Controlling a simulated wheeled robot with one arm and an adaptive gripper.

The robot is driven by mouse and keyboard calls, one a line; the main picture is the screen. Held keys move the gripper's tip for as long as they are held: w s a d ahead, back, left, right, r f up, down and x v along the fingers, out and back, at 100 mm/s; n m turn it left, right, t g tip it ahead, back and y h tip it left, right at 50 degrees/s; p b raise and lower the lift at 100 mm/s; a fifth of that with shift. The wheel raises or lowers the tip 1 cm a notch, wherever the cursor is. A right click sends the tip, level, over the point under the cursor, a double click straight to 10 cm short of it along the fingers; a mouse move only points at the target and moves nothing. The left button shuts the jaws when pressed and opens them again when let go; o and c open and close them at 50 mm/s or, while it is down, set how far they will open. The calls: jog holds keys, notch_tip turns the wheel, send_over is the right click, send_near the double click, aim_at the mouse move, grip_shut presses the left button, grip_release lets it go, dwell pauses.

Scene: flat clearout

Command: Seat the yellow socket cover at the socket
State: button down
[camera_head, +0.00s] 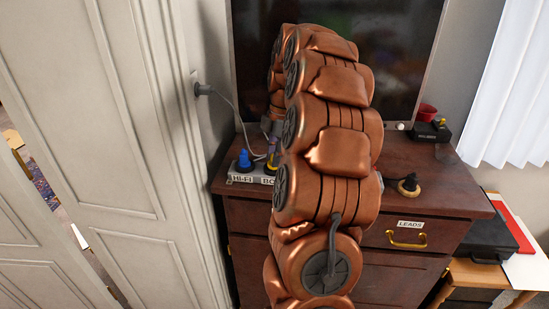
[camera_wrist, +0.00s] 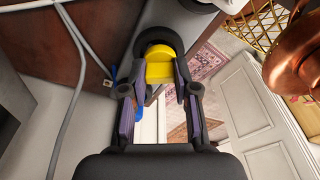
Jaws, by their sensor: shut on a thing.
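My gripper (camera_wrist: 158,82) is shut on the yellow socket cover (camera_wrist: 160,68), which sits between the fingertips in the wrist view. A dark round part lies right behind the cover; I cannot tell whether they touch. In the head view a bit of yellow (camera_head: 271,166) shows low beside my arm, at the power strip. The white power strip (camera_head: 240,179) lies on the left of the dresser top, labelled "HI-FI" and a partly covered "BO". My arm hides its right part, so I cannot see which socket is free or whether the cover is seated.
A blue plug (camera_head: 245,159) stands in the strip. A grey cable runs from a wall plug (camera_head: 203,89). A dark screen stands behind. At the right of the dresser (camera_head: 450,185) are a red cup (camera_head: 427,112), a black box (camera_head: 430,132) and a loose round plug (camera_head: 409,186).

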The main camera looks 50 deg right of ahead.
jog(key=shift+d+r, duration=0.1)
jog(key=shift+r, duration=0.4)
jog(key=shift+b, duration=0.55)
dwell(1.7)
jog(key=shift+f+b, duration=0.65)
jog(key=shift+f, duration=0.45)
jog(key=c, duration=0.8)
grip_release()
jog(key=shift+s+d+r, duration=0.1)
jog(key=shift+d+r, duration=0.05)
jog(key=shift+r, duration=1.1)
jog(key=shift+s+d+r, duration=0.1)
jog(key=shift+d+r, duration=0.05)
jog(key=shift+r, duration=1.05)
jog(key=shift+s+d+r, duration=0.1)
jog(key=shift+d+r, duration=0.05)
jog(key=shift+r, duration=1.1)
